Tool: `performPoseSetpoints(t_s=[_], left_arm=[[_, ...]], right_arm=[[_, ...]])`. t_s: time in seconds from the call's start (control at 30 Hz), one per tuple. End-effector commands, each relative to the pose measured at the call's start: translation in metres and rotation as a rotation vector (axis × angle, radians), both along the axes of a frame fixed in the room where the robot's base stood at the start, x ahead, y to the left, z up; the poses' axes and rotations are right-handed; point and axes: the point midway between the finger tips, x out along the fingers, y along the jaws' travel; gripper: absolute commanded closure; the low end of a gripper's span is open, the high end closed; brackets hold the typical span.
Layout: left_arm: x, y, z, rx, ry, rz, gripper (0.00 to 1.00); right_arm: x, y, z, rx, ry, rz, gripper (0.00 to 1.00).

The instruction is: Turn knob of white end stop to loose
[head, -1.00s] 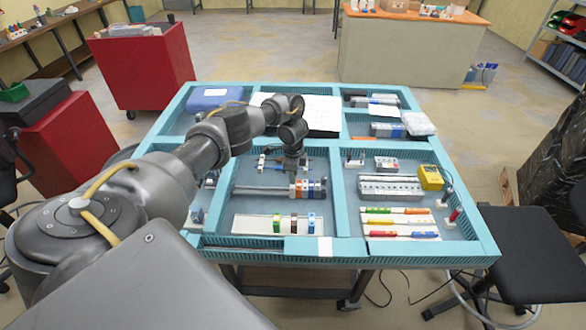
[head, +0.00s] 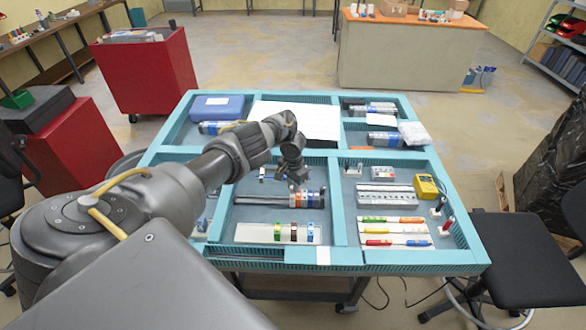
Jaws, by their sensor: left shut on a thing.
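A dark rod (head: 264,200) lies across the middle compartment, with orange, white and blue collars (head: 316,200) around its right end. My left gripper (head: 294,185) points down just above and behind the left end of these collars. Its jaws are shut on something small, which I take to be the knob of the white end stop. The gripper hides the knob, and its setting cannot be read. A small blue and white piece (head: 262,174) shows left of the gripper. My right gripper is not in view.
The blue divider (head: 337,205) stands to the right. Beyond it are grey blocks, a yellow meter (head: 426,187) and coloured sticks. White sheets (head: 318,123) lie behind.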

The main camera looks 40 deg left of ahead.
Motion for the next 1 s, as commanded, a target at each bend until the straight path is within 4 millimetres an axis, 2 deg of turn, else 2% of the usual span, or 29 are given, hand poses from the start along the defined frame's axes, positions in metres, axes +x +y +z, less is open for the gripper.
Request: performPoseSetpoints(t_s=[0.2,0.5,1.0], left_arm=[[-0.001,-0.001,0.001,-0.003,0.004,0.198,1.0],[-0.001,-0.001,-0.001,-0.002,0.004,0.417,1.0],[-0.002,-0.001,-0.002,-0.001,0.005,0.565,1.0]], right_arm=[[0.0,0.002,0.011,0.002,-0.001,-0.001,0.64],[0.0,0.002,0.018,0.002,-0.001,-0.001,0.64],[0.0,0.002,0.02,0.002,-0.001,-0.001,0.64]])
